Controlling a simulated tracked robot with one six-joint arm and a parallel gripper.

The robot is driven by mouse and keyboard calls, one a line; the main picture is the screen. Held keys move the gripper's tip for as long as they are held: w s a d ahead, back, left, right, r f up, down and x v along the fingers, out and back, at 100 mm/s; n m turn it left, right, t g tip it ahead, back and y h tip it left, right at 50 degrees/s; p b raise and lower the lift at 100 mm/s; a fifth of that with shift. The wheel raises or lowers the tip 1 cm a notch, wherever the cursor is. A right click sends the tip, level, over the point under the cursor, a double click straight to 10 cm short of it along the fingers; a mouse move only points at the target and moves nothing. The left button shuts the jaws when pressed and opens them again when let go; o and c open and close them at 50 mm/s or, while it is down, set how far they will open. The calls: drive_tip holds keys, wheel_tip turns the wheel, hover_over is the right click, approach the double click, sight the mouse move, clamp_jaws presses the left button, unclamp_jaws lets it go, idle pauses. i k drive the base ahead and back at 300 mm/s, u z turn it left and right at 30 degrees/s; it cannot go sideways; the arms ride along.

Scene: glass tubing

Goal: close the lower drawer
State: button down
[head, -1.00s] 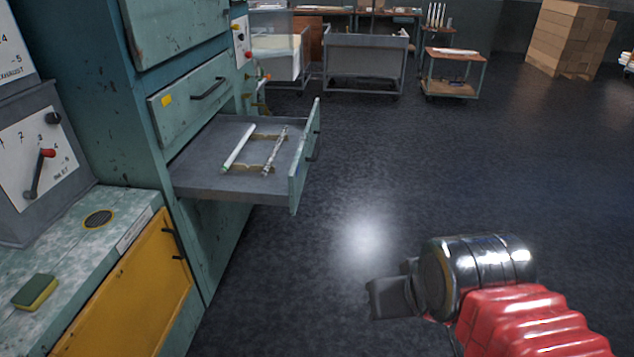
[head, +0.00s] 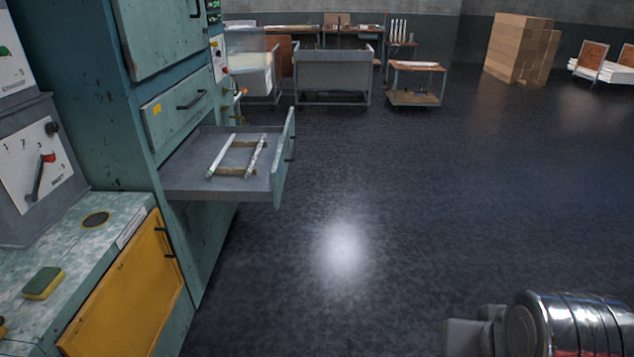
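The lower drawer (head: 218,188) stands pulled well out of the green cabinet (head: 115,130). Its front panel (head: 284,160) faces right, with a dark handle on its outer side. Inside lie a white tube (head: 219,157) and a mottled glass tube (head: 256,156) on wooden strips. The upper drawer (head: 180,108) above it is shut. My gripper (head: 462,337) is at the lower right, over open floor, well apart from the drawer. Its fingers are partly cut off by the bottom edge, so I cannot tell how far apart they are.
A counter (head: 60,255) with a sponge (head: 43,283) and a yellow door (head: 125,285) stands at the left. Metal carts (head: 333,75), a small trolley (head: 415,85) and stacked boxes (head: 520,50) stand at the back. The dark floor (head: 400,190) right of the drawer is clear.

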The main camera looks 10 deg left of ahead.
sight(182, 176)
drive_tip(key=z, duration=0.15)
drive_tip(key=k, duration=0.45)
drive_tip(key=u, duration=0.05)
drive_tip(key=i, duration=1.8)
drive_tip(key=u, duration=0.75)
drive_tip(key=i, duration=0.6)
drive_tip(key=u, duration=0.95)
drive_tip(key=i, duration=0.65)
drive_tip(key=u, duration=0.4)
